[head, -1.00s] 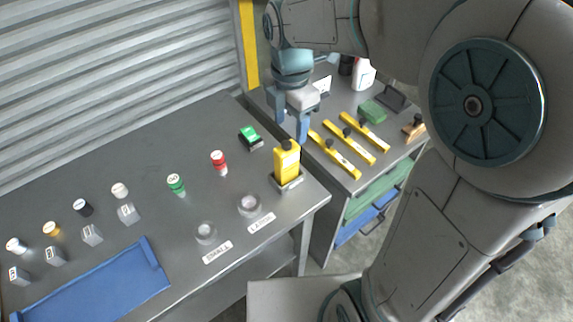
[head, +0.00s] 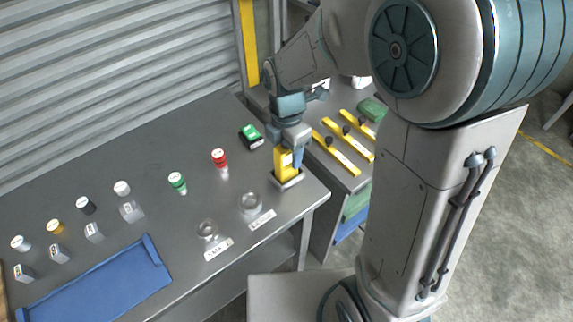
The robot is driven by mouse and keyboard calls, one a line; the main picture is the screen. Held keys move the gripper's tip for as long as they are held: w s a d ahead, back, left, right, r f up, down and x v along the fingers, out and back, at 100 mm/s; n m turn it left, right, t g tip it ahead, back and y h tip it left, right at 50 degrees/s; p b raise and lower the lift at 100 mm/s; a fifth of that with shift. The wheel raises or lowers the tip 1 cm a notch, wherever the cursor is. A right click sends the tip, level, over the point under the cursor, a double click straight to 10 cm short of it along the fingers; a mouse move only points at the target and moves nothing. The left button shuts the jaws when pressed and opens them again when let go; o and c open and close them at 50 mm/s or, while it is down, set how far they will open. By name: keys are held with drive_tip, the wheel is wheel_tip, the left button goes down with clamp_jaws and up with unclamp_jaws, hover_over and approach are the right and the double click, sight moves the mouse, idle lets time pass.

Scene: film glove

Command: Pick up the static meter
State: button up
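The static meter, which I take to be the yellow handheld device (head: 284,164), stands upright in a small grey holder (head: 289,181) near the right end of the grey bench. The spacing of the fingers looks as wide as before, so the gripper appears open. The top of the meter is hidden by the hand, and finger contact cannot be made out.
Red-capped (head: 219,158) and green-capped (head: 177,182) bottles stand farther left. Two round clear dishes (head: 250,202) sit in front. Yellow bars (head: 341,147) lie on the side cabinet. A blue tray (head: 100,285) is at front left.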

clamp_jaws()
drive_tip(key=shift+r, duration=0.1)
